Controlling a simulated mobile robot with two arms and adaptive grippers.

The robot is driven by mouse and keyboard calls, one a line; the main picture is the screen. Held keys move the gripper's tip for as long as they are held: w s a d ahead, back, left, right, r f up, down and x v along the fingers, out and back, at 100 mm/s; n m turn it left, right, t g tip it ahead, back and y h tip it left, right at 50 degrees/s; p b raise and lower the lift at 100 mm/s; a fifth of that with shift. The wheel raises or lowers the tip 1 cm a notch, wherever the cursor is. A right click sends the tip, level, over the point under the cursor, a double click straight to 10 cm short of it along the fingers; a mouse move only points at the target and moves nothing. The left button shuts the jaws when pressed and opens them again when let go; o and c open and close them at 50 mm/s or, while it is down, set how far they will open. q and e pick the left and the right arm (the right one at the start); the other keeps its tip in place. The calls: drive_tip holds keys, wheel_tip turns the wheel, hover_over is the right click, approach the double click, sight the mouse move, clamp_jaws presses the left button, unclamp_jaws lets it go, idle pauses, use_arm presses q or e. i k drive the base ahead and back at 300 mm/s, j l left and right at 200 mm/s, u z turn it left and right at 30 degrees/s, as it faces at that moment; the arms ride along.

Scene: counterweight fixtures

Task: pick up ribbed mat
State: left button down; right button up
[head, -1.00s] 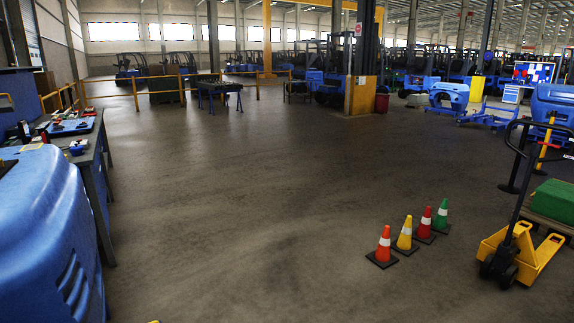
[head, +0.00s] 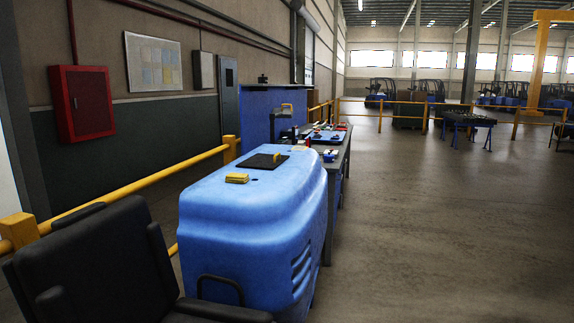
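A thin dark mat (head: 262,161) lies flat on top of the blue counterweight-shaped body (head: 255,205), towards its far side. It may be the ribbed mat, but it is too small here to make out ribs. A small yellow block (head: 237,178) sits on the same blue top, nearer to me. Another small yellow piece shows at the mat's right edge. Neither of my grippers is in view.
A black chair (head: 95,265) stands close at the lower left. A yellow rail (head: 150,183) runs behind the blue body. A workbench (head: 338,160) with small items adjoins its far end. Open floor (head: 440,240) lies to the right.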

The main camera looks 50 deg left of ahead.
sight(259, 160)
drive_tip(key=u, duration=1.6)
drive_tip(key=k+l, duration=0.1)
drive_tip(key=l, duration=0.25)
drive_tip(key=k+l, duration=0.1)
drive_tip(key=l, duration=0.25)
drive_tip(key=l+u, duration=0.25)
drive_tip(key=l, duration=0.7)
drive_tip(key=l+u, duration=0.25)
drive_tip(key=l, duration=0.75)
drive_tip(key=i+l+u, duration=0.1)
drive_tip(key=l, duration=0.25)
drive_tip(key=i+l+u, duration=0.15)
drive_tip(key=i+l, duration=0.15)
drive_tip(key=i+l+u, duration=0.1)
drive_tip(key=l, duration=0.3)
drive_tip(key=i+l+u, duration=0.1)
drive_tip(key=i+l, duration=0.15)
drive_tip(key=l, duration=0.15)
drive_tip(key=i+l+u, duration=0.1)
drive_tip(key=l, duration=0.25)
drive_tip(key=i+l+u, duration=0.15)
drive_tip(key=l, duration=0.3)
drive_tip(key=i+j, duration=0.05)
